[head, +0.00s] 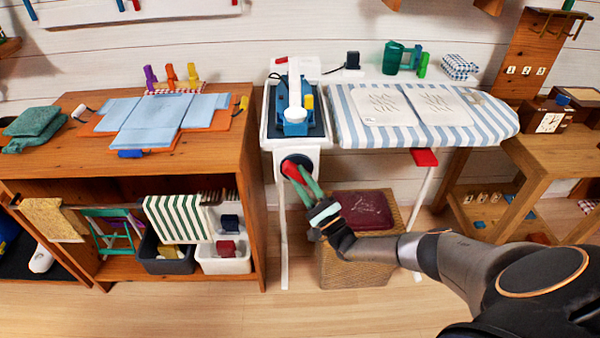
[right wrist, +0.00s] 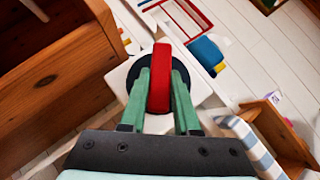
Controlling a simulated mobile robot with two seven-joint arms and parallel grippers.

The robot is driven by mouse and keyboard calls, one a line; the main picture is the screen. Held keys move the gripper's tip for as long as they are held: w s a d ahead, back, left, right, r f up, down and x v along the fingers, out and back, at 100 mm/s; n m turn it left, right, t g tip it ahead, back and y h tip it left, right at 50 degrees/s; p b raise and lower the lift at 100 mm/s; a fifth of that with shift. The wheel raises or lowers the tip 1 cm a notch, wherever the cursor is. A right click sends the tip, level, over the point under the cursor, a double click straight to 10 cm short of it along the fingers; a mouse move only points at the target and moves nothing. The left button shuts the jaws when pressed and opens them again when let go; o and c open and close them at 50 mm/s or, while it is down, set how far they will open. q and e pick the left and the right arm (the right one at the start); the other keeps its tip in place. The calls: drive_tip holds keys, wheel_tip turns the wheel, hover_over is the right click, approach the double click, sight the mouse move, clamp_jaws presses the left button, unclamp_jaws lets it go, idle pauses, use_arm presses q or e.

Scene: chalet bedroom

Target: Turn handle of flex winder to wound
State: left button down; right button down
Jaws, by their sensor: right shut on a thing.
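The winder's red handle (head: 291,171) sits on a dark round disc (head: 297,160) on the front of a white box below the ironing station. My right gripper (head: 302,173) reaches it from the lower right, its green fingers shut on the handle. In the right wrist view, the red handle (right wrist: 161,75) stands between the two green fingers, with the dark disc (right wrist: 133,74) and white housing behind it. The fingers hide part of the handle and disc. My left gripper is not in view.
A blue iron (head: 295,115) rests in the white-rimmed tray above. A striped ironing board (head: 410,140) extends right. A wicker basket (head: 345,265) stands below my right gripper. A wooden cabinet (head: 225,150) is close on the left. The floor in front is clear.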

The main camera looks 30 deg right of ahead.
drive_tip(key=shift+w+d+r+n+g+y+p, duration=0.15)
drive_tip(key=shift+r+n+g+y+p, duration=0.25)
drive_tip(key=shift+n, duration=0.5)
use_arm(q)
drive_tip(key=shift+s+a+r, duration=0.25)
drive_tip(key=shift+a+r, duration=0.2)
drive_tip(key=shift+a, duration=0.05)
use_arm(e)
drive_tip(key=shift+y, duration=0.4)
drive_tip(key=c, duration=0.6)
unclamp_jaws()
drive_tip(key=shift+f+g, duration=0.15)
drive_tip(key=shift+g, duration=0.15)
drive_tip(key=shift+c, duration=0.2)
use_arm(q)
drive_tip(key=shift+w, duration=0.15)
use_arm(e)
drive_tip(key=shift+f, duration=0.1)
